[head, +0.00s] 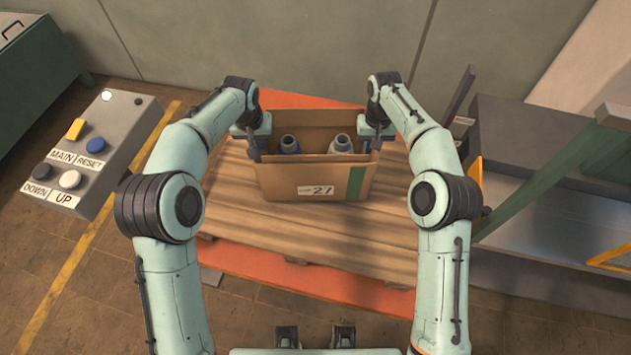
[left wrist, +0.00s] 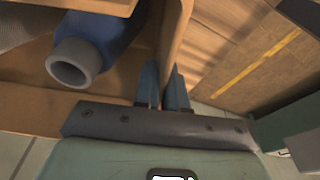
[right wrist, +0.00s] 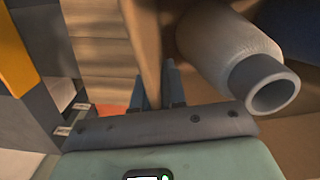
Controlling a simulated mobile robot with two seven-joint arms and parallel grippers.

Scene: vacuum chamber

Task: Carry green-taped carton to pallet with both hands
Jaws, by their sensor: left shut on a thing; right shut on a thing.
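Two grey-necked bottles stand inside; one is blue in the left wrist view (left wrist: 85,50) and one is whitish in the right wrist view (right wrist: 230,50). My left gripper (head: 256,146) is shut on the carton's left wall, and its fingers (left wrist: 163,85) straddle that wall. My right gripper (head: 375,142) is shut on the right wall, with its fingers (right wrist: 160,85) on either side. The carton is over the wooden pallet (head: 270,228); I cannot tell whether they touch.
An orange platform (head: 330,288) shows under the pallet. A control box (head: 95,150) with MAIN, RESET, DOWN and UP buttons stands at the left. A grey metal bench (head: 540,225) with a green bar is close on the right. A wall (head: 300,45) is behind.

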